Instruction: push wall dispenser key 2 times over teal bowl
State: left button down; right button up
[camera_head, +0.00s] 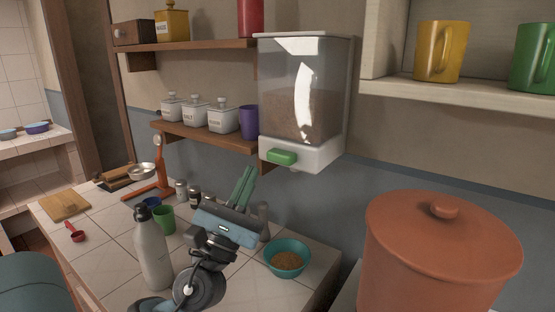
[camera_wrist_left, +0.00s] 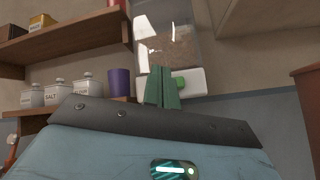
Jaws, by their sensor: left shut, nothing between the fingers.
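The wall dispenser (camera_head: 303,95) hangs on the wall, a clear bin with brown grains and a white base. Its green key (camera_head: 282,157) sticks out at the front of the base. The key also shows in the left wrist view (camera_wrist_left: 180,83), partly behind the fingers. My left gripper (camera_head: 247,175) is shut and empty, its green fingers pointing up just below and left of the key in the head view. I cannot tell whether they touch it. The teal bowl (camera_head: 302,268) stands on the counter below the dispenser, with brown grains inside. My right gripper is not in view.
A grey bottle (camera_head: 152,250), a green cup (camera_head: 164,220) and shakers stand on the tiled counter left of my arm. A shelf with white jars (camera_head: 223,118) and a purple cup (camera_head: 249,122) adjoins the dispenser's left. A large terracotta pot (camera_head: 430,255) stands at right.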

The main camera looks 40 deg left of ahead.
pick_arm(q)
jog(key=s+n+h, duration=0.1)
jog(key=n+h, duration=0.3)
jog(key=n, duration=0.2)
jog(key=s+n+g+h, duration=0.1)
jog(key=n+h, duration=0.3)
jog(key=n, duration=0.3)
jog(key=s+n+h, duration=0.2)
jog(key=n+h, duration=0.2)
jog(key=n, duration=0.2)
jog(key=shift+r+n, duration=0.15)
jog(key=shift+n, duration=0.15)
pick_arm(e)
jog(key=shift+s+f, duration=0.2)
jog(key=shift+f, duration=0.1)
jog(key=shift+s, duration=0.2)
pick_arm(q)
jog(key=b, duration=0.1)
send_near(282, 157)
jog(key=shift+w+r, duration=1.35)
jog(key=shift+r, duration=1.15)
jog(key=shift+d, duration=0.4)
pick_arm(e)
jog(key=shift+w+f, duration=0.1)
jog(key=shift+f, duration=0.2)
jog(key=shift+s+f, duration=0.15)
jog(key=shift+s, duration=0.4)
